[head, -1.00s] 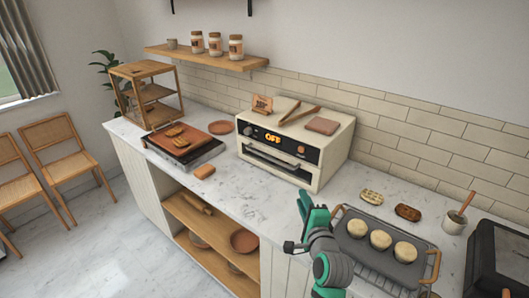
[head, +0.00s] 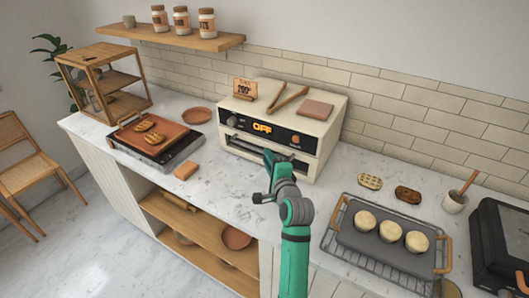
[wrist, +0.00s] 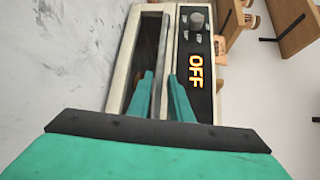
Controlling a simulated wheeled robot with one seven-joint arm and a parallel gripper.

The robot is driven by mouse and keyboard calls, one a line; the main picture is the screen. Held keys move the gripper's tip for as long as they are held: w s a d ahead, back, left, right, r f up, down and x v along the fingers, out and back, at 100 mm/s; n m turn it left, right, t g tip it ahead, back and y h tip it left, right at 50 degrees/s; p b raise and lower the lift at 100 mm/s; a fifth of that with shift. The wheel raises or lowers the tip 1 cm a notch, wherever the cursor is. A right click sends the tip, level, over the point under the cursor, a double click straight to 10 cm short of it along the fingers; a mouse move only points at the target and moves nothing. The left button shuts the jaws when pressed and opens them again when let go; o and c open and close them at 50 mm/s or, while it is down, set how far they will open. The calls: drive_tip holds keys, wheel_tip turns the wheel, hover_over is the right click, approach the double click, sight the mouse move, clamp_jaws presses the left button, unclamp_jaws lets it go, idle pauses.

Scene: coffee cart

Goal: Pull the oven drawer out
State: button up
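The cream oven (head: 328,148) stands on the counter. Its black control panel (head: 280,133) reads OFF and also shows in the wrist view (wrist: 196,45). The oven drawer (head: 241,146) sits below the panel and looks closed; my gripper hides its right part in the head view. In the wrist view the dark drawer front (wrist: 147,52) lies left of the panel. My gripper (head: 269,160) is in front of the oven. Its green fingers (wrist: 160,78) are apart and point at the oven front near the drawer's upper edge. I cannot tell whether they touch it.
A sign (head: 244,89), tongs (head: 289,97) and a brown block (head: 315,109) lie on the oven. A hot plate with a brown tray (head: 170,130) stands left. A tray with buns (head: 350,238) sits right. A sponge-like block (head: 186,170) lies on the counter before the oven.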

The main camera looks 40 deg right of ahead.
drive_tip(key=shift+x, duration=2.3)
clamp_jaws()
